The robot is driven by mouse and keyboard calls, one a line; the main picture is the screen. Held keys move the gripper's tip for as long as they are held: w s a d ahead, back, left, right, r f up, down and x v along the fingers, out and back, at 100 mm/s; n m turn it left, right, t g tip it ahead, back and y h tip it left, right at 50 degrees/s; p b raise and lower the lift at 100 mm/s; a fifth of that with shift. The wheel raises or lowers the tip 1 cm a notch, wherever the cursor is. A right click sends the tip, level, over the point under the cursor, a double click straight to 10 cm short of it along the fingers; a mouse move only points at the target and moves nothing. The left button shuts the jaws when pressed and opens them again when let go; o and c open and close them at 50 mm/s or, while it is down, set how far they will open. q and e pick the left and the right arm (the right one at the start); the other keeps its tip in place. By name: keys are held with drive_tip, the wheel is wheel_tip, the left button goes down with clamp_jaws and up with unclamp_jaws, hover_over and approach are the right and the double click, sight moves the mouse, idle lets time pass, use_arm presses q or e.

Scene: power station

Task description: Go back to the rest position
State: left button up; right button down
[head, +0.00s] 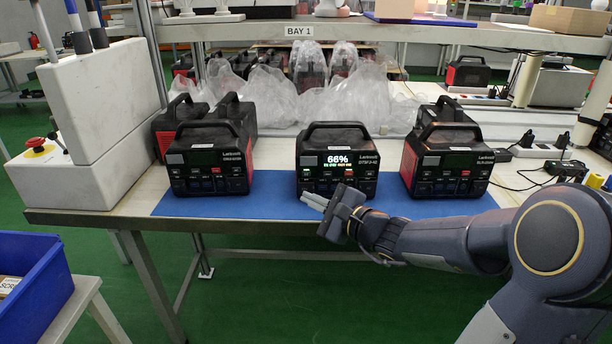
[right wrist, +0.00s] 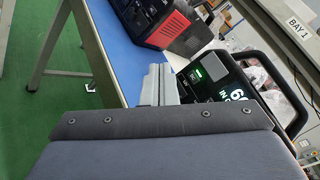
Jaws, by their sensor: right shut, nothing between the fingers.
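My right gripper (head: 314,201) reaches in from the right at the front edge of the blue mat (head: 240,206). Its fingers are together and empty, just in front of the middle power station (head: 337,165), whose screen is lit and reads 66%. In the right wrist view my right gripper (right wrist: 159,84) points toward the lit panel of that station (right wrist: 225,85). I cannot tell whether the fingertips touch it. My left gripper is not in view.
Dark-screened power stations stand at left (head: 208,158) and right (head: 447,160) on the mat, with more behind them. Clear plastic bags (head: 275,95) lie behind. A charger and cables (head: 564,168) are at the right. A blue bin (head: 30,285) stands at lower left.

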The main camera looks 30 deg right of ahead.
idle(0.3)
drive_tip(key=s+a+n+g+y, duration=0.5)
drive_tip(key=s+a+n+g, duration=0.3)
drive_tip(key=s+a+n, duration=0.65)
drive_tip(key=s+d+f+n+g+h, duration=0.3)
drive_tip(key=s+f+n+h, duration=0.4)
drive_tip(key=s, duration=0.4)
wheel_tip(320, 180, up, 21)
drive_tip(key=p, duration=2.2)
drive_tip(key=shift+d+r+y+p, duration=0.2)
drive_tip(key=shift+y+p, duration=0.15)
drive_tip(key=shift+y, duration=0.05)
drive_tip(key=shift+s, duration=0.1)
drive_tip(key=shift+m, duration=0.25)
